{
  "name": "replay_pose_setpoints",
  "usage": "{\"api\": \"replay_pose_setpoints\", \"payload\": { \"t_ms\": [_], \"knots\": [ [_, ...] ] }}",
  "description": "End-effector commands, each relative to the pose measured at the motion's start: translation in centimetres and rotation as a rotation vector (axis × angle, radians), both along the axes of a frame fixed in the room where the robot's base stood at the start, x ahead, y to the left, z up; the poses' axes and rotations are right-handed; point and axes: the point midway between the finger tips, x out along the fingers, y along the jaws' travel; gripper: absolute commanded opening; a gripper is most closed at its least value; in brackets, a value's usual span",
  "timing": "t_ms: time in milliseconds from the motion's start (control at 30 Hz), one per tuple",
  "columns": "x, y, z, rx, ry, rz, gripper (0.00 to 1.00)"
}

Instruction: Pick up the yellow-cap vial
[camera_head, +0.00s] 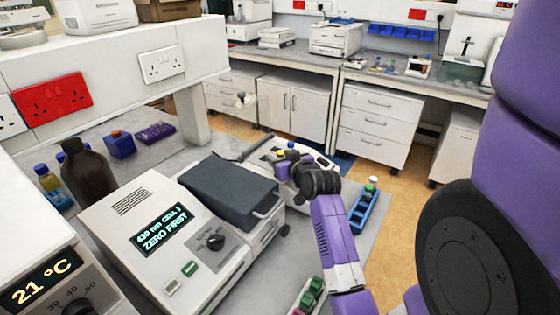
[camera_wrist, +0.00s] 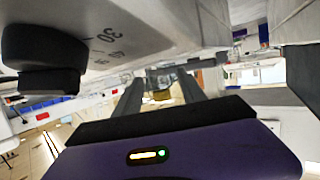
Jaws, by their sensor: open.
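In the head view my arm reaches over the bench behind the dark-lidded photometer, and my gripper is partly hidden by its own wrist. In the wrist view my gripper (camera_wrist: 160,85) is open, with two dark fingers pointing away from the camera. A small yellow thing (camera_wrist: 160,95) shows between the fingers; I cannot tell if it is the vial's cap or how far off it is. In the head view a small yellow spot (camera_head: 281,153) shows beside my wrist; its identity is unclear.
The photometer (camera_head: 160,240) reads "ZERO FIRST". Brown bottle (camera_head: 88,175), blue box (camera_head: 120,144) and purple rack (camera_head: 155,132) stand at left. A 21 °C device (camera_head: 40,270) fills the lower left corner. A tray with green items (camera_head: 309,294) lies at the front edge. A large black knob (camera_wrist: 45,55) is close in the wrist view.

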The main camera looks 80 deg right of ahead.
Motion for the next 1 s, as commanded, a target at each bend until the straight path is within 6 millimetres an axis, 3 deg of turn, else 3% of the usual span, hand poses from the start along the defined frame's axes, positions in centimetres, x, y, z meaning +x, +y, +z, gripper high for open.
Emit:
{"api": "replay_pose_setpoints", "payload": {
  "t_ms": [200,467,1000],
  "knots": [
    [0.1,-0.1,-0.1,0.0,0.0,0.0,0.48],
    [0.1,0.0,-0.1,0.001,0.001,0.0,0.0],
    [0.3,-0.2,1.0,0.0,0.001,0.001,0.0]
  ]
}}
